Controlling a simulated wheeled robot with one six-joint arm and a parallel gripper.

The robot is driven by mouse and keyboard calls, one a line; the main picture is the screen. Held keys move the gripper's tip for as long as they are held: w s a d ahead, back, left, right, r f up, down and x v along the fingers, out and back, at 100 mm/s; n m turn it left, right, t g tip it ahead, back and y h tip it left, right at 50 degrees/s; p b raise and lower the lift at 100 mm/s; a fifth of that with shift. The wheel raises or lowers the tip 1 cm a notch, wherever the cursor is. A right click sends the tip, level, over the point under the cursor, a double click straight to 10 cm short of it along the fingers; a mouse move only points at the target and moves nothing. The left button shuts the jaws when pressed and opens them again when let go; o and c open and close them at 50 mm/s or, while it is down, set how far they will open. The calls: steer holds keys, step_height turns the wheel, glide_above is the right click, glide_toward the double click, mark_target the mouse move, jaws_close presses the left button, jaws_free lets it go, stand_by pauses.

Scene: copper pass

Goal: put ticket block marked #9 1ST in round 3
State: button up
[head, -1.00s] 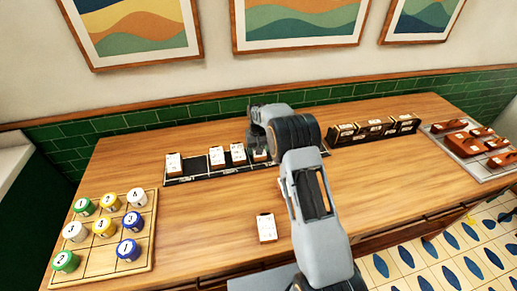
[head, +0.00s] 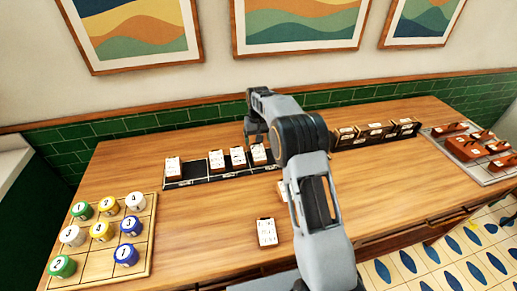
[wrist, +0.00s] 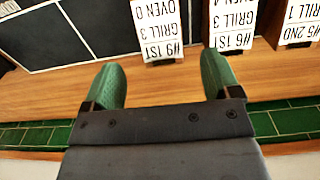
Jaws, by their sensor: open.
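The ticket block marked #9 1ST (wrist: 157,30) shows upside down at the top of the wrist view, with OVEN 0 and GRILL 3 on its white face. In the head view it appears to be the rightmost visible white block (head: 259,154) in the dark rack (head: 190,183). My gripper (wrist: 160,82) is open and empty, with its green fingers apart and the block beyond their tips. In the head view my gripper (head: 256,135) is raised just behind the rack. I cannot read which section is round 3. My arm hides the rack's right part.
Blocks #6 1ST (wrist: 234,22) and #5 2ND (wrist: 300,22) stand beside #9. Another block (head: 173,167) is at the rack's left end, and one lies on the table (head: 266,231). A board of numbered pucks (head: 144,255) is left; dark holders (head: 375,133) and a tray (head: 490,178) are right.

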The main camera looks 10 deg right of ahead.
mark_target(258, 151)
steer(key=s+r+t, duration=0.2)
steer(key=s+r, duration=1.3)
steer(key=s, duration=0.1)
steer(key=s+f+t, duration=0.1)
steer(key=s+f, duration=0.1)
steer(key=s, duration=0.6)
steer(key=s+f+t, duration=0.1)
steer(key=s, duration=0.7)
steer(key=shift+s+d+f, duration=0.15)
steer(key=shift+s+f, duration=0.2)
steer(key=shift+c, duration=0.2)
